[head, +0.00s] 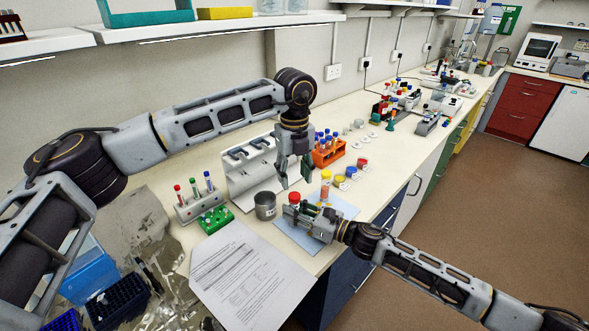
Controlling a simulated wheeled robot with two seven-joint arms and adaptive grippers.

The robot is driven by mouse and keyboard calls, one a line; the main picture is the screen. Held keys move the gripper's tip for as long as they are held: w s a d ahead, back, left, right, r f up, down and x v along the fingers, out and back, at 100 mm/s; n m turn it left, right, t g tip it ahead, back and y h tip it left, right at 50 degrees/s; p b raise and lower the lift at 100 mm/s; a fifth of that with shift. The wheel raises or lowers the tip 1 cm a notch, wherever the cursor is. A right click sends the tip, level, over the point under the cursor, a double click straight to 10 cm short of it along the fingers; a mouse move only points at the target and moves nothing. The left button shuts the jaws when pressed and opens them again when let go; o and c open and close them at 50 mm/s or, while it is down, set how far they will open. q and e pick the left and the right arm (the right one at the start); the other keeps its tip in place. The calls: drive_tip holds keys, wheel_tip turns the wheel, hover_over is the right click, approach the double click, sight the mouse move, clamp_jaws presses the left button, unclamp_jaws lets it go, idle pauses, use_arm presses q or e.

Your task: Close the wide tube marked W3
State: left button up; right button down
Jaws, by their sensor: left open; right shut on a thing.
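My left gripper (293,172) points down, open and empty, above the bench between the grey rack and the orange rack. My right gripper (292,211) reaches in from the right, low over a pale blue mat (345,208). It is shut on a red-topped thing (294,197) at its fingertips; whether this is a capped tube or a cap alone I cannot tell. A tube with a yellow top and orange contents (325,188) stands upright just behind the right gripper, its lower end hidden. Small yellow (340,181), blue (351,172) and red (362,163) round caps sit in a row behind. No W3 mark is readable.
A grey metal cup (265,206) stands left of the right gripper. A grey rack (250,172), an orange tube rack (328,153), a small tube rack (200,205) and a green rack (216,219) surround the area. Printed paper (245,275) lies at the front.

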sight(294, 195)
use_arm(q)
drive_tip(key=shift+f, duration=3.05)
drive_tip(key=shift+c, duration=0.5)
clamp_jaws()
